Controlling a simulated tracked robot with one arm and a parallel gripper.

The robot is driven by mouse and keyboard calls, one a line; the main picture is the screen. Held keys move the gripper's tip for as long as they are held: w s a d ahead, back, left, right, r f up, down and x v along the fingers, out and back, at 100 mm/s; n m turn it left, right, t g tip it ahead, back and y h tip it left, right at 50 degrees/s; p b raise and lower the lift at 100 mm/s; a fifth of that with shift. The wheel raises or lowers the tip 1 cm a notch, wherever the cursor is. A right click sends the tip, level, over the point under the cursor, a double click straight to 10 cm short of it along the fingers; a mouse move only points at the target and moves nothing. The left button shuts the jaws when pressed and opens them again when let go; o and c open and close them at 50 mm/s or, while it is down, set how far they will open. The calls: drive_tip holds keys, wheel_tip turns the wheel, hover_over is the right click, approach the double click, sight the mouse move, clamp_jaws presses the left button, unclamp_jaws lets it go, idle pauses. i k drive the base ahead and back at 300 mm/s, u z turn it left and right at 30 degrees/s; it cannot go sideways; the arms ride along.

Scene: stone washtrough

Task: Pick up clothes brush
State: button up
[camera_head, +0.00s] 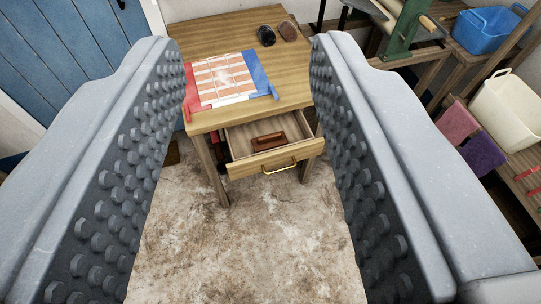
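A small reddish-brown block-shaped thing (268,142), which looks like the clothes brush, lies in the open drawer (240,143) of a wooden table (205,38). Its bristles cannot be made out. My gripper (248,75) is open, with its two studded grey fingers wide apart at the left and right of the picture. Nothing is between the fingers at close range. The table and drawer show in the gap, some way ahead and below. The fingers hide parts of the table's sides.
On the table lie a red, white and blue patterned cloth or board (228,78) and a dark cylindrical thing (266,36) with a brown round part. At right are a green-framed wringer (402,30), a blue basin (487,28) and a cream tub (507,108). The floor before the drawer is clear.

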sight(276, 140)
drive_tip(key=k, duration=1.05)
drive_tip(key=u, duration=0.55)
drive_tip(key=i, duration=2.3)
drive_tip(key=z, duration=0.7)
